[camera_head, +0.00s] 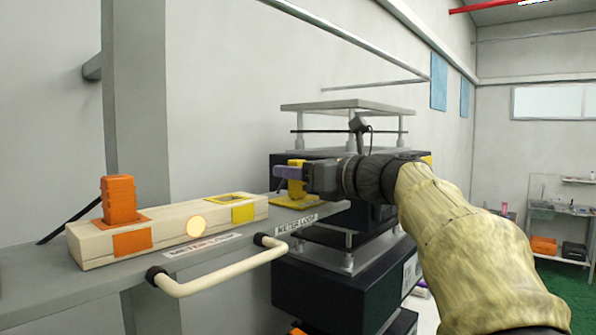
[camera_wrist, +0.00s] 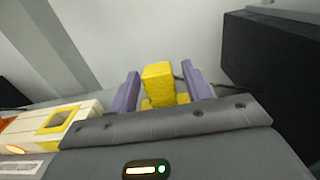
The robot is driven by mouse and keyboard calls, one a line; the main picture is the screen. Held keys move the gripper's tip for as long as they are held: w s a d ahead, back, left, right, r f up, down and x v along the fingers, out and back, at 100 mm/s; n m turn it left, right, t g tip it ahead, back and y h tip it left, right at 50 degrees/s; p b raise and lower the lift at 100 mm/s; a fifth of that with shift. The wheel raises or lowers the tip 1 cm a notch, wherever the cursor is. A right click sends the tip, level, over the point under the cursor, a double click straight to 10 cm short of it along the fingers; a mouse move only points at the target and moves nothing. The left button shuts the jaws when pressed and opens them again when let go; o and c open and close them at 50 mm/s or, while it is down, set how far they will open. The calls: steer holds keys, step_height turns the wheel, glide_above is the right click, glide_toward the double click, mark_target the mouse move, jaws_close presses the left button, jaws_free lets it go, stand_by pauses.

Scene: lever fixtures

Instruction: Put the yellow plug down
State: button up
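The yellow plug (camera_wrist: 158,82) stands upright between the two purple fingers of my gripper (camera_wrist: 160,70) in the wrist view. A narrow gap shows between each finger and the plug, so the gripper looks open around it. In the head view, the plug (camera_head: 296,187) is partly hidden behind a purple finger of my gripper (camera_head: 284,172). Just below it lies a flat yellow pad (camera_head: 288,203) on the grey shelf, and the plug appears to rest there. The exact contact under it is hidden.
A cream block (camera_head: 175,232) on the shelf holds an orange plug (camera_head: 119,200) and has an empty yellow-rimmed socket (camera_head: 231,198); it is left of my gripper. A cream handle bar (camera_head: 220,276) juts from the shelf front. A dark stacked rack (camera_head: 330,293) stands behind my arm.

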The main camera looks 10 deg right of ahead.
steer(key=shift+r, duration=0.2)
steer(key=b+v, duration=0.3)
steer(key=v, duration=0.9)
